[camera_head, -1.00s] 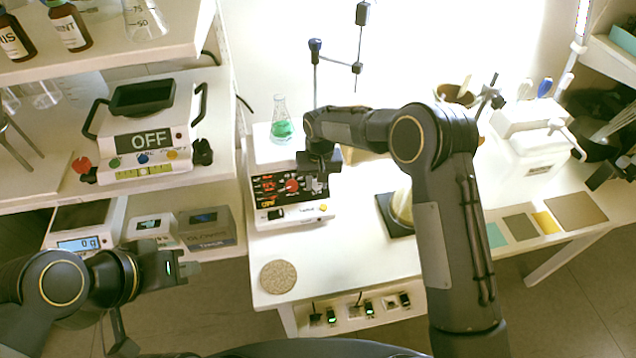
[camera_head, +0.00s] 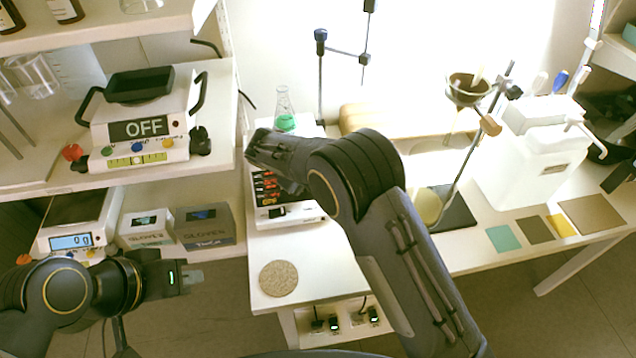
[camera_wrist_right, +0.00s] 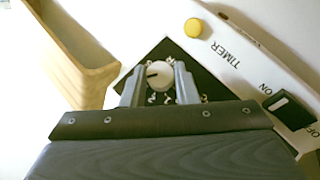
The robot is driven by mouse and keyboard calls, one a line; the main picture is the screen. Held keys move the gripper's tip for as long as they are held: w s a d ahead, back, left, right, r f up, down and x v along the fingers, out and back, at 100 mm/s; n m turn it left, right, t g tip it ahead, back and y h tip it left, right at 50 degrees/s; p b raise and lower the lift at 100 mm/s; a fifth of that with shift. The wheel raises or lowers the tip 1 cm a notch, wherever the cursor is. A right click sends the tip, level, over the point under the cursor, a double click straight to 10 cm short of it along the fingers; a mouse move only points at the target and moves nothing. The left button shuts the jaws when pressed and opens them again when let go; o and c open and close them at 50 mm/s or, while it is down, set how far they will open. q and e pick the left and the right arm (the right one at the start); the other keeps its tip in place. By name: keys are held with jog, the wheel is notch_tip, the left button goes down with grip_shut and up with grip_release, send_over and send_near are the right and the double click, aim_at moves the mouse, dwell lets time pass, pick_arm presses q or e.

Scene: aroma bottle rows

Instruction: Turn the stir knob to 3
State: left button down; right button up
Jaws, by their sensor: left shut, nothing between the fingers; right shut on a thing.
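The white hot plate stirrer (camera_head: 315,213) stands on the white table, with a flask of green liquid (camera_head: 284,122) behind its panel. My right arm covers much of the panel in the head view and hides the right fingertips. In the right wrist view, my right gripper (camera_wrist_right: 158,78) has its fingers on both sides of a round white knob (camera_wrist_right: 159,74) with a dark pointer mark, shut on it. White digits lie around the knob, partly hidden and too small to read surely. My left gripper (camera_head: 193,277) is shut and empty, at the left, away from the stirrer.
In the wrist view, a yellow knob (camera_wrist_right: 193,27) marked TIMER and a black ON switch (camera_wrist_right: 290,110) lie beside the held knob. A wooden box (camera_wrist_right: 68,50) stands close by. A cork disc (camera_head: 279,278) lies at the table's front left.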

jog(key=shift+f+n+t+h+b, duration=0.1)
jog(key=shift+n+t+h+b, duration=0.3)
jog(key=shift+n+t+b, duration=0.15)
jog(key=shift+s+n, duration=0.1)
jog(key=shift+n, duration=0.15)
jog(key=o, duration=1)
jog(key=shift+a+r, duration=0.1)
jog(key=shift+r, duration=0.35)
notch_tip(320, 180, up, 3)
jog(key=shift+f, duration=0.15)
jog(key=s+r+b, duration=0.2)
jog(key=s+r, duration=0.7)
jog(key=s, duration=0.5)
jog(key=shift+d+r, duration=0.2)
